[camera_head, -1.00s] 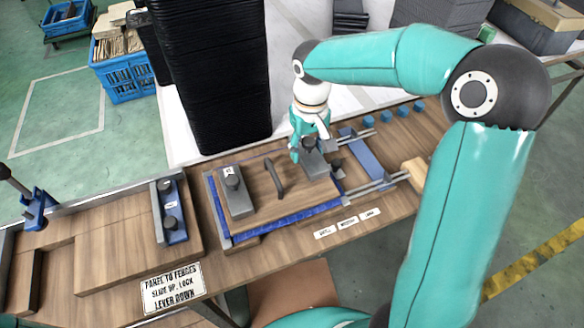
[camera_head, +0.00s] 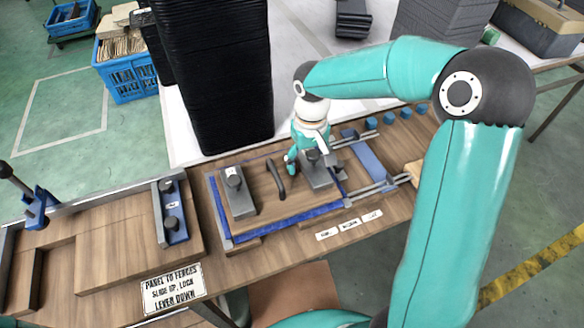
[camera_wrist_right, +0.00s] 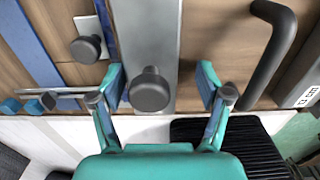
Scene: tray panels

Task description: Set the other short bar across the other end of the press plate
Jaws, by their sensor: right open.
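The press plate (camera_head: 262,182) is a wooden board with a dark handle (camera_head: 276,178) in its middle. One short grey bar (camera_head: 240,204) with a black knob lies across its left end. The other short grey bar (camera_head: 322,182) lies across its right end, roughly parallel to the first. My right gripper (camera_head: 309,158) is above this second bar. In the right wrist view its fingers (camera_wrist_right: 162,86) are open on either side of the bar's black knob (camera_wrist_right: 150,90), with a gap on both sides. My left gripper is not in view.
A blue-edged frame (camera_head: 290,217) surrounds the plate. Metal rods and a blue bar (camera_head: 366,160) stand to its right. A tall black stack (camera_head: 210,75) rises behind the plate. A blue clamp piece (camera_head: 173,215) sits on the panel to the left.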

